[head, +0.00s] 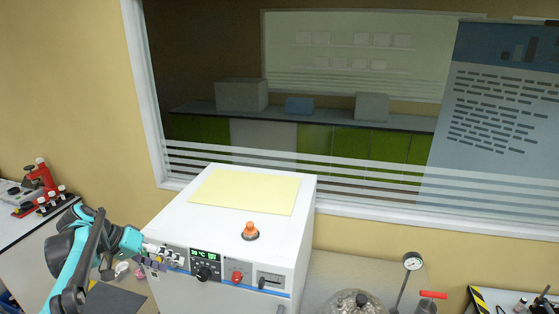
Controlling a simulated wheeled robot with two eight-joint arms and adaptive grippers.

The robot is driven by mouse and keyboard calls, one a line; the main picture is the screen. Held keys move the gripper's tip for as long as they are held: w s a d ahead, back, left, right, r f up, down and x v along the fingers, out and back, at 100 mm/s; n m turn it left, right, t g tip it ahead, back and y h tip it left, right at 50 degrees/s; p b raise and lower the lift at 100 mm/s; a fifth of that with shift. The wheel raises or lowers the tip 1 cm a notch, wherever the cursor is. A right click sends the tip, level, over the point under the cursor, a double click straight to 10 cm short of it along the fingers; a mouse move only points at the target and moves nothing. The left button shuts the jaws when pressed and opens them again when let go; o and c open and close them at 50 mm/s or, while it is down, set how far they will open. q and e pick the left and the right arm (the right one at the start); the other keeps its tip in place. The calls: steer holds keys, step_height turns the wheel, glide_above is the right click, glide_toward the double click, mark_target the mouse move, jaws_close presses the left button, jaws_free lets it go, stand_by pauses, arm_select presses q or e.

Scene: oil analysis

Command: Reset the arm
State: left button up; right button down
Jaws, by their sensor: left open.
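My left arm comes in from the lower left, teal and dark grey. My left gripper (168,258) is open, in front of the left part of the white analyser box's (285,225) front panel. It is small in the picture, and I cannot tell whether it touches the panel. I see nothing held between its fingers. The panel has a green lit display, a black knob and a red knob. My right gripper is not in view.
An orange button (250,230) and a yellow sheet (245,190) are on top of the box. A dial gauge (412,262) and a glass vessel (352,303) stand to the right. A red device (40,180) is on the left bench. A window is behind.

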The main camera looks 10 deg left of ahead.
arm_select(q)
steer(key=s+d+f+y+b, duration=0.2)
steer(key=s+d+f+b, duration=0.1)
steer(key=d+f+b, duration=0.4)
steer(key=s+d+f+y+b, duration=0.2)
steer(key=s+d+f+b, duration=0.25)
steer(key=d+f, duration=0.35)
steer(key=s+d+f+t+y+b, duration=0.1)
steer(key=s+d+f+b, duration=0.2)
steer(key=f+b, duration=0.2)
steer(key=s+d+f+m+t+y+b, duration=0.1)
steer(key=s+d+f+b, duration=0.3)
steer(key=f, duration=0.4)
steer(key=shift+s+b, duration=0.3)
steer(key=shift+b, duration=0.1)
steer(key=shift+r, duration=0.1)
